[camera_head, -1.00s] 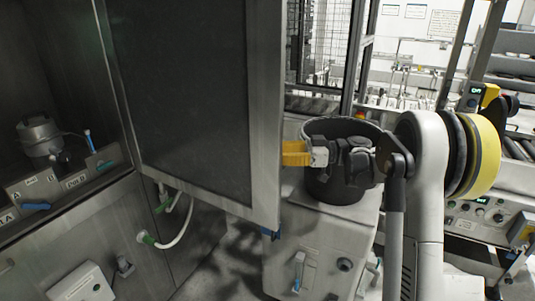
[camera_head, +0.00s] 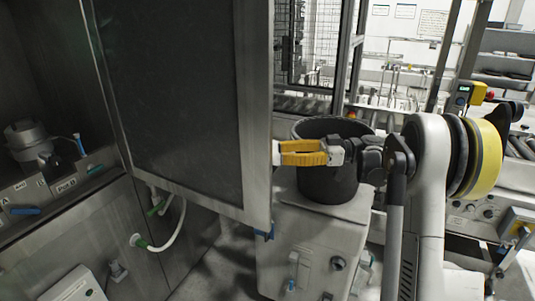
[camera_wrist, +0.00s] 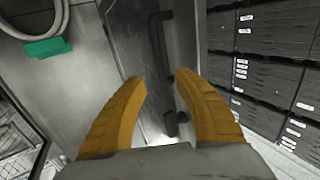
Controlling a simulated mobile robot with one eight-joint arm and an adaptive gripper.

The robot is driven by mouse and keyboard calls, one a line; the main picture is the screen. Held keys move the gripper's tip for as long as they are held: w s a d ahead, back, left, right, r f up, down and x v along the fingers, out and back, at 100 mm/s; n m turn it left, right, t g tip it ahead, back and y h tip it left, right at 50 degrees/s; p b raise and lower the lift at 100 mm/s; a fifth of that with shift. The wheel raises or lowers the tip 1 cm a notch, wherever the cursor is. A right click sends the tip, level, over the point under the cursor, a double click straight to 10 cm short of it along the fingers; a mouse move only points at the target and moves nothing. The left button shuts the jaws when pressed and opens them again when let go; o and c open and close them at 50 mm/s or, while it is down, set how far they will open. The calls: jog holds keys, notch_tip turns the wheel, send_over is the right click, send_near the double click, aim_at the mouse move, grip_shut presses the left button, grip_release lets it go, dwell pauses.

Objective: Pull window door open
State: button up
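The window door is a tall dark panel (camera_head: 180,95) in a grey metal frame in the head view. Whether it stands ajar is unclear. My gripper (camera_head: 283,153) has yellow fingers and is level with the lower part of the door's right edge, pointing left at it. Contact cannot be told there. In the wrist view my gripper (camera_wrist: 162,78) is open, its two curved fingers apart with nothing clamped between them. A dark upright bar handle (camera_wrist: 157,45) on a grey metal surface lies ahead of the fingertips; its lower end shows between the fingers.
A black round bin (camera_head: 328,185) on a grey machine box (camera_head: 312,245) stands behind my gripper. A white hose (camera_head: 172,235) with green fittings hangs below the door. In the wrist view, dark labelled drawers (camera_wrist: 262,75) fill the right side. A bench with equipment is at the left.

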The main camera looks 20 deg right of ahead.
jog(key=v, duration=0.5)
jog(key=shift+d, duration=0.3)
